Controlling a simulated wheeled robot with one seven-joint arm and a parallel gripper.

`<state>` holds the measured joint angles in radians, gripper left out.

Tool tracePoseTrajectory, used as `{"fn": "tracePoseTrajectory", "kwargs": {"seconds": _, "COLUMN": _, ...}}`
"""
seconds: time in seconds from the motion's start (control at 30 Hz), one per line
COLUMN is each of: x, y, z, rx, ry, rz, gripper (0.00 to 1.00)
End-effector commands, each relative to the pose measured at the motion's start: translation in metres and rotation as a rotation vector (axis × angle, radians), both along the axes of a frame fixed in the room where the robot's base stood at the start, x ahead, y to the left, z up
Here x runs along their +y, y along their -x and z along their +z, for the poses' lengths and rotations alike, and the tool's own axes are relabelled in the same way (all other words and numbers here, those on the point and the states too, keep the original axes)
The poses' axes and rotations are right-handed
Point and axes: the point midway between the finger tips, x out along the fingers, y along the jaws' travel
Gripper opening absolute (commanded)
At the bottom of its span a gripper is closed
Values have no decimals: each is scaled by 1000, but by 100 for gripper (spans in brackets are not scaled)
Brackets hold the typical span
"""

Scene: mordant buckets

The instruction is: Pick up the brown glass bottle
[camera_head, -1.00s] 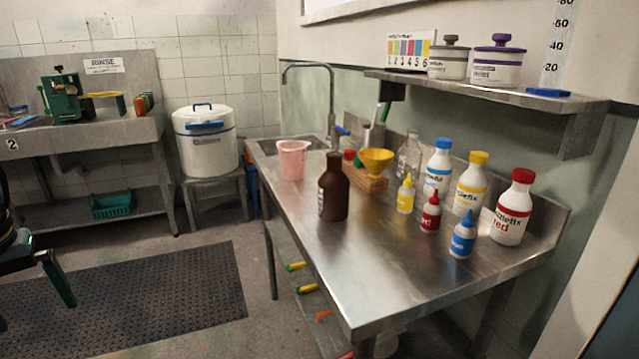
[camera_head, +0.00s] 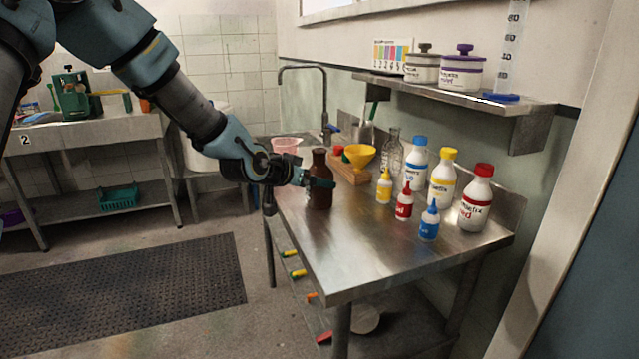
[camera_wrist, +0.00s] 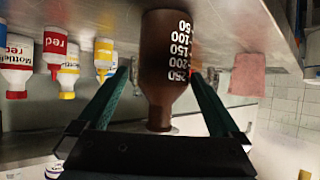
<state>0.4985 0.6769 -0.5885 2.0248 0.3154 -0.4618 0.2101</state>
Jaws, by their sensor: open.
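The brown glass bottle (camera_head: 320,193) stands upright on the steel table, near its left edge. My gripper (camera_head: 318,184) is at the bottle, level with its upper body, and covers part of it in the head view. In the wrist view the picture is upside down, and the brown bottle (camera_wrist: 166,70) with white volume marks is between the two green fingers of my gripper (camera_wrist: 165,88). The fingers are spread, with a gap to the bottle on either side.
Several small and large dye bottles, including a red-capped one (camera_head: 476,200), stand to the right. The front of the steel table (camera_head: 345,270) is clear.

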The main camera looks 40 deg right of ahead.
Motion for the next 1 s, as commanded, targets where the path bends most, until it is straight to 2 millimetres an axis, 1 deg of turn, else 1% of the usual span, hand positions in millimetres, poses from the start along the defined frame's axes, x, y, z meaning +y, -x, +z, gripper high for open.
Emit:
{"fn": "tracePoseTrajectory", "kwargs": {"seconds": 0.03, "x": -7, "y": -1, "z": -2, "rx": 2, "ry": 0, "rz": -1, "gripper": 100}}
{"fn": "tracePoseTrajectory", "kwargs": {"seconds": 0.1, "x": -14, "y": -3, "z": -6, "rx": 0, "ry": -1, "rz": 0, "gripper": 100}}
{"fn": "tracePoseTrajectory", "kwargs": {"seconds": 0.37, "x": -27, "y": -7, "z": -16, "rx": 2, "ry": -3, "rz": 2, "gripper": 100}}
{"fn": "tracePoseTrajectory", "kwargs": {"seconds": 0.57, "x": -46, "y": -13, "z": -32, "rx": 2, "ry": -3, "rz": 2, "gripper": 100}}
{"fn": "tracePoseTrajectory", "kwargs": {"seconds": 0.7, "x": -58, "y": -16, "z": -39, "rx": 0, "ry": -2, "rz": 2, "gripper": 100}}
{"fn": "tracePoseTrajectory", "kwargs": {"seconds": 0.97, "x": -60, "y": -17, "z": -42, "rx": -1, "ry": -2, "rz": 2, "gripper": 100}}
{"fn": "tracePoseTrajectory", "kwargs": {"seconds": 1.0, "x": -60, "y": -17, "z": -42, "rx": -1, "ry": -2, "rz": 2, "gripper": 99}}
